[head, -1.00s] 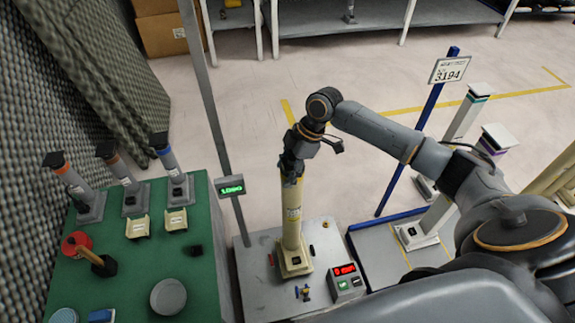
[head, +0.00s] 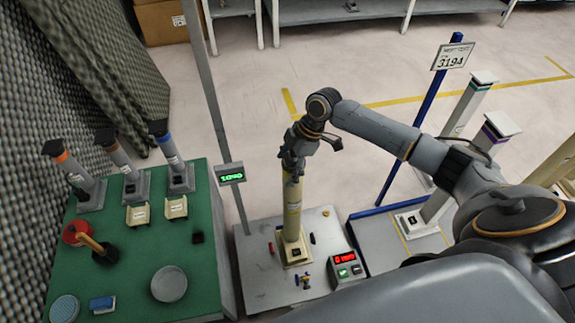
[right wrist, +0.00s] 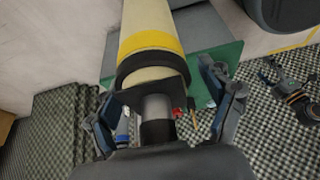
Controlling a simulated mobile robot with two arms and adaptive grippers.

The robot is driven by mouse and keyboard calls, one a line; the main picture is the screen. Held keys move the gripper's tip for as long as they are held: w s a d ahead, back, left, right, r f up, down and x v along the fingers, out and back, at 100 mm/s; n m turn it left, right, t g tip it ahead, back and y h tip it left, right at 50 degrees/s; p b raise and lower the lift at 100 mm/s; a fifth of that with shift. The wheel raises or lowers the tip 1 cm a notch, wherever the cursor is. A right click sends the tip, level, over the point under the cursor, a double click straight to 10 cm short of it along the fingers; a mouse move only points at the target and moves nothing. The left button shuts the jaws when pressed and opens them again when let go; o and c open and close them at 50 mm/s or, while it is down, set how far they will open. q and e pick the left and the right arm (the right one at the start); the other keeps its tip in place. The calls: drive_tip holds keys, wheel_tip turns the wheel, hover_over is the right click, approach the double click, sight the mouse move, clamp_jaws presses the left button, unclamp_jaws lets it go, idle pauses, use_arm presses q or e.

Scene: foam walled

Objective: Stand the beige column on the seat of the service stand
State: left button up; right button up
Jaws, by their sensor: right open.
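The beige column (head: 293,212) stands upright, its square foot on the grey top of a low stand (head: 262,265), which I take to be the service stand. In the right wrist view the column (right wrist: 147,25) has a yellow band and a dark collar near the gripper end. My right gripper (head: 292,168) is at the column's top end, pointing down. In the right wrist view its fingers (right wrist: 158,88) are spread on both sides of the column end, apart from each other. Whether either finger touches it is unclear.
A control box (head: 346,270) with a red display and small loose parts lie around the column's foot. A green table (head: 140,250) with several grey columns is left. A post with a green display (head: 230,173) stands close by. A blue post (head: 415,125) and pale columns are right.

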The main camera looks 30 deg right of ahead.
drive_tip(key=shift+d+r, duration=0.1)
drive_tip(key=shift+r, duration=0.1)
drive_tip(key=p+v, duration=0.2)
drive_tip(key=v, duration=0.9)
drive_tip(key=shift+d+r, duration=0.2)
drive_tip(key=shift+r, duration=0.1)
use_arm(q)
drive_tip(key=s+f, duration=0.3)
drive_tip(key=f, duration=0.3)
drive_tip(key=shift+a+f, duration=0.15)
drive_tip(key=shift+a, duration=0.05)
